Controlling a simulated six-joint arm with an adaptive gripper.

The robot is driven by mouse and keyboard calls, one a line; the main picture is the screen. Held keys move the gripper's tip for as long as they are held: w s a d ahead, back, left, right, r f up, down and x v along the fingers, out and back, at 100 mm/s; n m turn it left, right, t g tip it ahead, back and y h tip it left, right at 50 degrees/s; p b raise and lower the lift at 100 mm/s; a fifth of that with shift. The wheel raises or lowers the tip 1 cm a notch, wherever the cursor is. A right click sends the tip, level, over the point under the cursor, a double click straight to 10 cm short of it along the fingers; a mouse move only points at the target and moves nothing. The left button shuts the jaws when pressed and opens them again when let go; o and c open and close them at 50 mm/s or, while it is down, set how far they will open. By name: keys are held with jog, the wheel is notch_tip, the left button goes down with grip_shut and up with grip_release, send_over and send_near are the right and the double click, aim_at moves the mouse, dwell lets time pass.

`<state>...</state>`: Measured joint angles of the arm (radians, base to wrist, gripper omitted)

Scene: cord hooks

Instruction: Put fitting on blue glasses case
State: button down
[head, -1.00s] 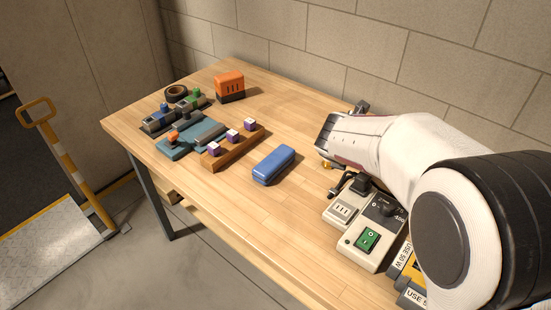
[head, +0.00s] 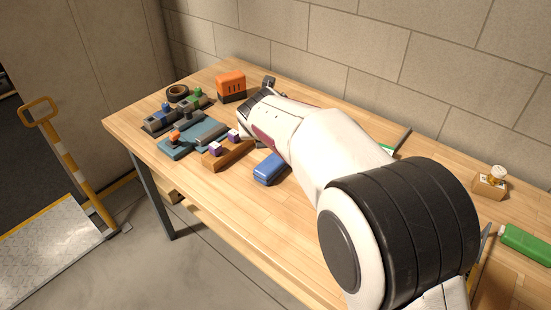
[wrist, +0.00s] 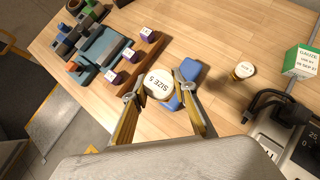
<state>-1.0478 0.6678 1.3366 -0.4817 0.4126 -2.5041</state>
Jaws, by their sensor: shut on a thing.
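My gripper (wrist: 157,87) is shut on a fitting with a round white top marked "SIZE 5" (wrist: 158,84), seen between its two fingers in the wrist view. The blue glasses case (wrist: 190,72) lies on the table below and behind the fitting, partly covered by it and by the right finger. I cannot tell how high the fitting is above the case. In the head view the case (head: 268,170) shows beside my arm, its right part hidden. The fingers and the held fitting are hidden behind my arm there.
A wooden rack (wrist: 136,60) with purple-and-white pieces stands left of the case, near a teal tray (wrist: 100,52). A small gold-and-white fitting (wrist: 243,70) stands right. An orange-and-black box (head: 231,87) is at the back. A gauze box (wrist: 301,62) and a power unit (wrist: 285,140) are further right.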

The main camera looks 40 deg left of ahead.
jog(key=shift+s+a, duration=0.1)
dwell(0.3)
send_over(262, 170)
jog(key=shift+f, duration=3.1)
jog(key=shift+f, duration=1.9)
jog(key=shift+f, duration=0.15)
jog(key=c, duration=1.6)
grip_release()
